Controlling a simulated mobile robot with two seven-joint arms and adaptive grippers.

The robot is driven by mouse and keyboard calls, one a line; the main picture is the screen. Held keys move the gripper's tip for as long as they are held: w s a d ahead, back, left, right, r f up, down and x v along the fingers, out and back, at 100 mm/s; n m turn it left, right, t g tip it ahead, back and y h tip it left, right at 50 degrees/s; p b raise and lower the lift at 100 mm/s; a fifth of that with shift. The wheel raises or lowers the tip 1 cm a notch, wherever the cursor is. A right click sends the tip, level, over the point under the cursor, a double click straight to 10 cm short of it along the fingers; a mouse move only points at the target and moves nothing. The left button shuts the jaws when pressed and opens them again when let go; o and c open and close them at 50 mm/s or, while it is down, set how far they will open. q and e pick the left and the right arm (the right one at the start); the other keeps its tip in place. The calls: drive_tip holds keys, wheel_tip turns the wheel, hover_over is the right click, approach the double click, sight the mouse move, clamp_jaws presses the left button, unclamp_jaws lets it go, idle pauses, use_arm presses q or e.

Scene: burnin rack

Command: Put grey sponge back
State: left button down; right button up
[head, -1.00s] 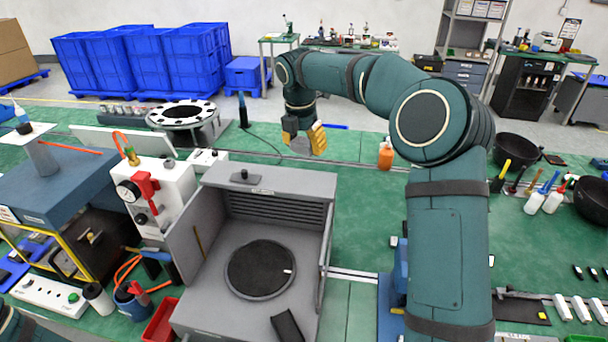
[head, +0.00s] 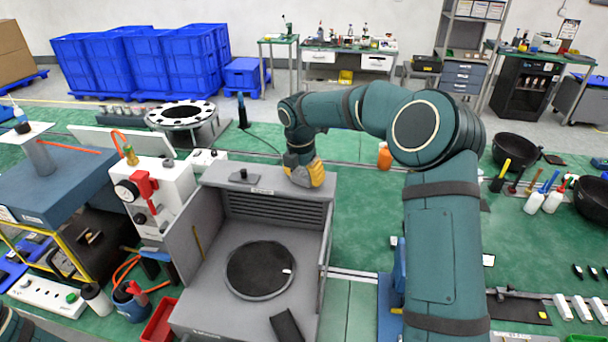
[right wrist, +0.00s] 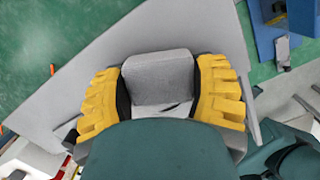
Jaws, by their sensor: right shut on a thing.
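My right gripper (head: 303,178) is over the back right top of the grey open-fronted box in the head view. Its yellow fingers are shut on the grey sponge (right wrist: 160,76), which shows between them in the right wrist view. My left gripper is out of view; only a bit of that arm shows at the lower left corner.
A white unit with a gauge and red handle (head: 145,190) stands left of the box. An orange bottle (head: 385,157) stands behind my right arm. White bottles (head: 553,201) and black bowls (head: 514,150) are at the right.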

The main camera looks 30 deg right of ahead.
sight(300, 176)
drive_tip(key=shift+f, duration=0.15)
drive_tip(key=o, duration=1.1)
drive_tip(key=shift+c, duration=0.2)
wheel_tip(300, 176, up, 12)
drive_tip(key=a, duration=0.1)
drive_tip(key=shift+s+a+p, duration=0.25)
drive_tip(key=shift+s+p, duration=0.15)
